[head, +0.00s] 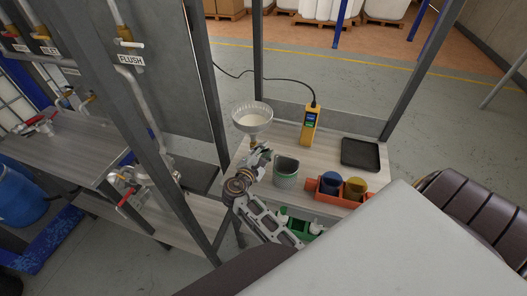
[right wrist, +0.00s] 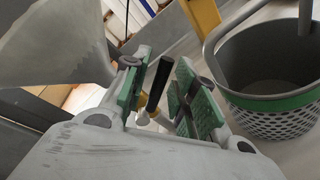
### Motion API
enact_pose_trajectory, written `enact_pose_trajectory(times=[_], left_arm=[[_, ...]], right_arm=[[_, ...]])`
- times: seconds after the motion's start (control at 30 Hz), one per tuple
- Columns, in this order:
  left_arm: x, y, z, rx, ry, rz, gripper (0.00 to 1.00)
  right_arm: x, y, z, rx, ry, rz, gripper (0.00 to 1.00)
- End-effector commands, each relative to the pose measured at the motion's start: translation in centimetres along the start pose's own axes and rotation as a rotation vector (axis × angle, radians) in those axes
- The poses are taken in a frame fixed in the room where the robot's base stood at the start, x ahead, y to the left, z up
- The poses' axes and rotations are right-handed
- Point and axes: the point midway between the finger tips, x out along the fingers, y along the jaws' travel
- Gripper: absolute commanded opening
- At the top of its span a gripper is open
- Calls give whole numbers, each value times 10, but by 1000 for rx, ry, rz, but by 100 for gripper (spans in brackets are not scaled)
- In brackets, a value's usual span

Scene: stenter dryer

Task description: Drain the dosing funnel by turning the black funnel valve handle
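The dosing funnel (head: 252,114) is a pale cone with a wide ribbed rim, held above the wooden-top table; its grey cone fills the upper left of the right wrist view (right wrist: 60,45). The black funnel valve handle (right wrist: 159,80) stands tilted between the green-padded fingers of my right gripper (right wrist: 163,92). The fingers are apart, one on each side of the handle, and I see no firm grip on it. In the head view, my right gripper (head: 262,154) is just below the funnel and hides the handle. My left gripper is not in view.
A grey cup with a green band (head: 286,171) stands close right of the gripper. A frame post (head: 205,80) rises left of the funnel.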

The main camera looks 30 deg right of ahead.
Motion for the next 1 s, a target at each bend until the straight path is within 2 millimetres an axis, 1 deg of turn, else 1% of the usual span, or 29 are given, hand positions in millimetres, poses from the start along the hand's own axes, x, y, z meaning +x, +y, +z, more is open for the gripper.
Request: enact_pose_trajectory(times=[0.33,0.47,0.67,1.0], left_arm=[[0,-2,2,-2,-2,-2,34],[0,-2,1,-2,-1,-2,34],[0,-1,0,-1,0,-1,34],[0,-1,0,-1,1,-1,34]], right_arm=[[0,1,1,2,-1,1,34],[-4,1,0,2,-1,0,34],[-22,0,0,1,1,0,34],[-62,0,0,1,0,0,34]])
